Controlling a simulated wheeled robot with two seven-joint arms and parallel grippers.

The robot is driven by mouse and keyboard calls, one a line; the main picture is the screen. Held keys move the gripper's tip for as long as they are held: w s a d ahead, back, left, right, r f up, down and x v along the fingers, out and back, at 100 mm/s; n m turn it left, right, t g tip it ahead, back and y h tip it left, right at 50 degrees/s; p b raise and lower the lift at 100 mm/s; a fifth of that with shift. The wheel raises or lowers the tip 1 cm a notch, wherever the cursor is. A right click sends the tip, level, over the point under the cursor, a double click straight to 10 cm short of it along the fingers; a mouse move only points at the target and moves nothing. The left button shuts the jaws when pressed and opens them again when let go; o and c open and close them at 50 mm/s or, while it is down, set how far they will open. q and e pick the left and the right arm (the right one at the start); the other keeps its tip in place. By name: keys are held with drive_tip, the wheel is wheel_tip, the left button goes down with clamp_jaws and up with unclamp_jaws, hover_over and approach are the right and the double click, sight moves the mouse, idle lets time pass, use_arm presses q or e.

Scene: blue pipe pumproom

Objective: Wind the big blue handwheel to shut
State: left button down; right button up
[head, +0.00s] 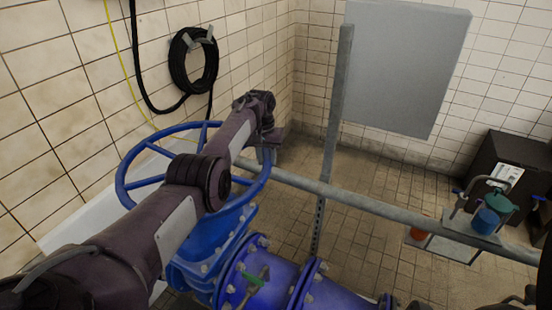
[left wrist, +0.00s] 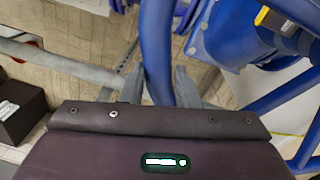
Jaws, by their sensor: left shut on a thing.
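The big blue handwheel (head: 124,190) sits on top of a blue valve body (head: 200,262) in the left half of the head view. My left arm reaches across the wheel and hides part of its rim and its middle. My left gripper (head: 266,156) is at the far right side of the rim. In the left wrist view, the two grey fingers of the left gripper (left wrist: 160,84) stand on either side of the blue rim (left wrist: 157,45) and are shut on it. My right gripper is not in view.
A grey rail (head: 350,196) runs behind the wheel to the right, crossed by an upright post (head: 332,130). A grey cabinet (head: 405,65) hangs on the tiled wall. A black hose coil (head: 193,62) hangs at left. A dark box (head: 508,165) stands at right.

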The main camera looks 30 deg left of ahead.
use_arm(q)
drive_tip(key=shift+s+d+f, duration=0.15)
drive_tip(key=shift+d+f, duration=0.05)
drive_tip(key=c, duration=1.3)
unclamp_jaws()
drive_tip(key=shift+s+d, duration=0.1)
drive_tip(key=shift+c, duration=0.2)
drive_tip(key=shift+o, duration=1.1)
drive_tip(key=shift+r, duration=0.15)
drive_tip(key=shift+s+r, duration=0.1)
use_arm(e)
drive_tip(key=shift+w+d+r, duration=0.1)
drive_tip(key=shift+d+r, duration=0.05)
use_arm(q)
drive_tip(key=shift+r+p, duration=0.25)
drive_tip(key=shift+p, duration=0.1)
drive_tip(key=r+p, duration=0.7)
drive_tip(key=shift+a+r+p, duration=0.15)
drive_tip(key=shift+a+p, duration=0.05)
drive_tip(key=shift+p, duration=0.15)
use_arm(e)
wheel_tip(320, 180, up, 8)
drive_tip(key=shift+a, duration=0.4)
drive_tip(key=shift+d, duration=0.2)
